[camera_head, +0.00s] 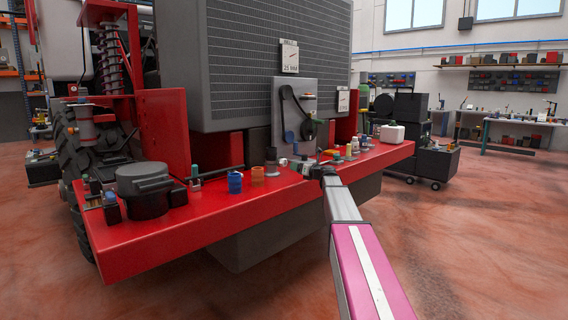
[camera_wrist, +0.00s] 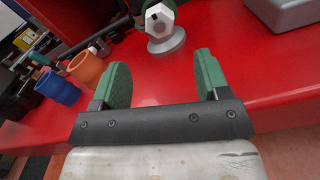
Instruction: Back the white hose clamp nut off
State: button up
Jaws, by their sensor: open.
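The white hose clamp nut (camera_wrist: 160,20) is a faceted white piece at the top middle of the wrist view. It sits on a round grey base on the red shelf (camera_wrist: 230,100). My gripper (camera_wrist: 161,66) has two green finger pads, spread wide with nothing between them. The nut lies beyond the fingertips, roughly in line with the gap and apart from both pads. In the head view my gripper (camera_head: 304,167) is low over the red shelf's front edge. The nut is too small there to single out surely.
A blue cup (camera_wrist: 58,88) and an orange cup (camera_wrist: 87,68) stand left of the fingers. A grey box (camera_wrist: 284,12) is at the upper right.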

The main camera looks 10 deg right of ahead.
aim_at(285, 163)
jog(key=x, duration=1)
jog(key=shift+w+a, duration=0.2)
jog(key=shift+w, duration=0.1)
jog(key=c, duration=0.9)
